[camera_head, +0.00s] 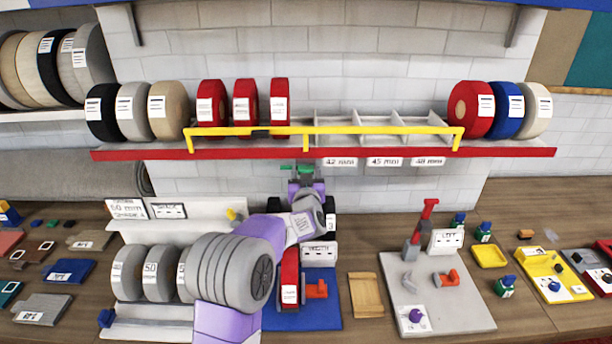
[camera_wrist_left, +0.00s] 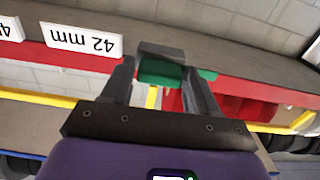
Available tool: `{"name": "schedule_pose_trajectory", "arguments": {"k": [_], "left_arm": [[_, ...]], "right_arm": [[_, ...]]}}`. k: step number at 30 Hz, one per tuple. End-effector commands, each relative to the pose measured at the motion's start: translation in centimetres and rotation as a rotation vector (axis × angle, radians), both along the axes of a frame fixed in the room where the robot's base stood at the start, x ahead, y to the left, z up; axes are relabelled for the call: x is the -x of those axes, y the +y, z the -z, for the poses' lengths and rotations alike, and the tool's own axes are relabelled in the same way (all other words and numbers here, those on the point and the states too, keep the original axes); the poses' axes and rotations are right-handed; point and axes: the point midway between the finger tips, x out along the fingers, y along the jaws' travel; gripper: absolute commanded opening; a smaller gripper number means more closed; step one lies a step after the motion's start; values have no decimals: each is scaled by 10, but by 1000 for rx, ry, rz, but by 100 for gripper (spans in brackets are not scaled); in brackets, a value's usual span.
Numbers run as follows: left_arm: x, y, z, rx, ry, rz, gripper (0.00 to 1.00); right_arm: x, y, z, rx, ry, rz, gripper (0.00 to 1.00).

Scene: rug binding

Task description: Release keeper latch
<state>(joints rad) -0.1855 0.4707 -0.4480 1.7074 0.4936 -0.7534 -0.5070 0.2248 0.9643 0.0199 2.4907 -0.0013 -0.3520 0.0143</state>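A yellow keeper bar (camera_head: 375,130) runs across the front of the upper shelf, with a dark piece (camera_head: 261,134) on it. A small green part, seemingly the latch, shows under the red shelf edge (camera_head: 286,168). In the left wrist view the green part (camera_wrist_left: 165,72) lies beside a dark grey block (camera_wrist_left: 160,50), at the fingertips. My left gripper (camera_head: 305,178) is raised just below the shelf edge. Its fingers (camera_wrist_left: 160,82) stand apart, and the green part extends past the right-hand one. Contact with it cannot be told. My right gripper is not in view.
Red rolls (camera_head: 245,102) stand behind the bar, beside empty shelf bays (camera_head: 375,118). More rolls (camera_head: 155,272) stand in a lower rack. The bench holds a blue mat (camera_head: 328,318), a wooden block (camera_head: 366,295) and a grey fixture plate (camera_head: 455,300). My left arm covers part of the rack.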

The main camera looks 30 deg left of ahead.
Motion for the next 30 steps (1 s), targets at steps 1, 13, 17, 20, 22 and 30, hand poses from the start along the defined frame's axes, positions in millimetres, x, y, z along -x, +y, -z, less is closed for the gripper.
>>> {"name": "schedule_pose_trajectory", "arguments": {"k": [1,13,17,20,22,30], "left_arm": [[0,0,0,-1,0,0,68],[3,-2,0,-2,0,1,77],[14,-9,0,-1,0,2,77],[27,-17,0,-1,0,3,77],[37,-23,0,0,-1,3,77],[62,-38,0,-1,0,2,77]], "right_arm": [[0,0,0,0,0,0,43],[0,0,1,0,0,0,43],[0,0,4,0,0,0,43],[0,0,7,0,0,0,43],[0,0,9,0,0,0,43],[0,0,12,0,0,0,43]]}}
